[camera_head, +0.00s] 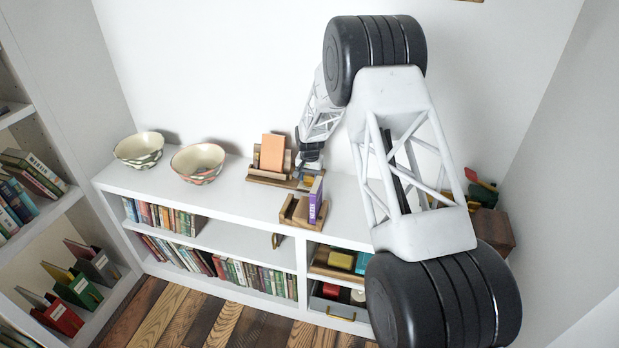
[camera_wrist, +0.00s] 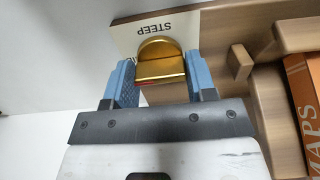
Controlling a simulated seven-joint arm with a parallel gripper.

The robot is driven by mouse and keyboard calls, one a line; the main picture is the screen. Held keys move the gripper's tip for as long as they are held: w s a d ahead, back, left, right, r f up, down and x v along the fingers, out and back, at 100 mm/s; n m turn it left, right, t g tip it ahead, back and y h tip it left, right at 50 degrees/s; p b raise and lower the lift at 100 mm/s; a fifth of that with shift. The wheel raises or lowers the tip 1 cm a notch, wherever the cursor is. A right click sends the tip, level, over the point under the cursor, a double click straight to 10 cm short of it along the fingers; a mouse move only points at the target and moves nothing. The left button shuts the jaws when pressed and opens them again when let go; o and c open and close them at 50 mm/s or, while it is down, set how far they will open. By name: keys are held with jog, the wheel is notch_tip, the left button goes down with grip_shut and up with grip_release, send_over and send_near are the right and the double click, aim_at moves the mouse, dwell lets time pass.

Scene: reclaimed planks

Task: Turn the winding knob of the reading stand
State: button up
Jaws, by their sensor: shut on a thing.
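The wooden reading stand (camera_head: 270,180) is on top of the white cabinet against the back wall and holds an orange book (camera_head: 272,152). In the wrist view its wood (camera_wrist: 250,45) fills the upper right, with the book marked MAPS (camera_wrist: 305,100) at the right edge. The brass winding knob (camera_wrist: 161,58) has a rounded top and a flat front. It sits before a pale card reading STEEP (camera_wrist: 150,24), partly covering it. My gripper (camera_wrist: 160,78) has its blue fingers on both sides of the knob, shut on it. In the head view my gripper (camera_head: 309,167) is at the stand's right end.
A smaller wooden stand with a purple book (camera_head: 316,200) is just in front of my gripper. Two patterned bowls (camera_head: 197,162) are at the left on the cabinet top (camera_head: 230,200). Dark boxes (camera_head: 492,226) are at the right, behind my arm. Bookshelves are below and left.

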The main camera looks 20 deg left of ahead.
jog(key=n, duration=0.8)
jog(key=shift+n, duration=0.4)
jog(key=n, duration=0.5)
jog(key=shift+n, duration=2.1)
jog(key=o, duration=0.9)
jog(key=shift+o, duration=0.2)
jog(key=shift+r, duration=0.1)
